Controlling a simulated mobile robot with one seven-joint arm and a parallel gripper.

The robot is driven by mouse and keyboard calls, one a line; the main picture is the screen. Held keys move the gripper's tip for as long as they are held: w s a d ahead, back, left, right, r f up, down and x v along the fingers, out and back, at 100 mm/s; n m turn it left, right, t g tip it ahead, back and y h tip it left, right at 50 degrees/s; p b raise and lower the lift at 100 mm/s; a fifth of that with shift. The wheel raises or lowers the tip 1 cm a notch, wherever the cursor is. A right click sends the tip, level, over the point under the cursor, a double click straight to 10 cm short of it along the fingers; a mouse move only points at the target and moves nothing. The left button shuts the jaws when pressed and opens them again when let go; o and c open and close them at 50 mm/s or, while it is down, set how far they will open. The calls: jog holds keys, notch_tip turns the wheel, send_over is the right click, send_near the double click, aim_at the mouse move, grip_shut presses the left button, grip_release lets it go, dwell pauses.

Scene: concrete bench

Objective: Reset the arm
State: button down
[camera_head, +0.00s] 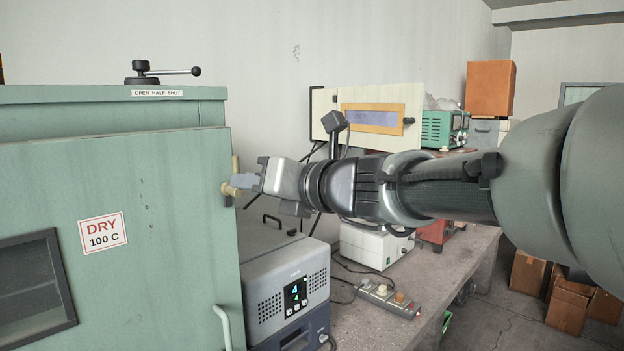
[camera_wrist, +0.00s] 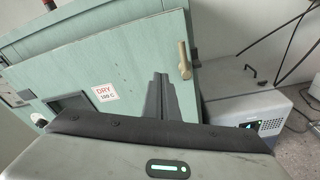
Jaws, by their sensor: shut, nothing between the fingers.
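My gripper (camera_head: 243,181) reaches in from the right in the head view, its fingers pointing left at the front of a green cabinet (camera_head: 165,190). The fingertips overlap a tan knob handle (camera_head: 229,190) at the cabinet's right edge in that view; I cannot tell there whether they touch it. In the wrist view the fingers (camera_wrist: 160,85) are together and empty in front of the green door. The handle (camera_wrist: 184,60) stands apart to their right there. The door carries a "DRY 100 C" label (camera_head: 103,232) and a dark window (camera_head: 35,290).
A grey box with a lit display (camera_head: 287,290) stands right of the cabinet. Cardboard boxes (camera_head: 568,308) lie on the floor at right.

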jog(key=shift+s+d, duration=0.15)
jog(key=shift+d, duration=0.2)
jog(key=s+d+f+n+g+h, duration=0.1)
jog(key=s+d+f+n+h, duration=0.3)
jog(key=s+d+f+n, duration=0.3)
jog(key=s+d+f+n+g+h, duration=0.1)
jog(key=s+d+f+n+h, duration=0.4)
jog(key=d+f+n, duration=0.3)
jog(key=s+d+f+n+g+h, duration=0.2)
jog(key=s+d+f+n+h, duration=0.2)
jog(key=s+d+f+n, duration=0.4)
jog(key=d+n, duration=0.6)
jog(key=shift+s+d+n+h, duration=0.3)
jog(key=shift+s, duration=0.05)
jog(key=shift+a+f, duration=0.1)
jog(key=shift+f, duration=0.05)
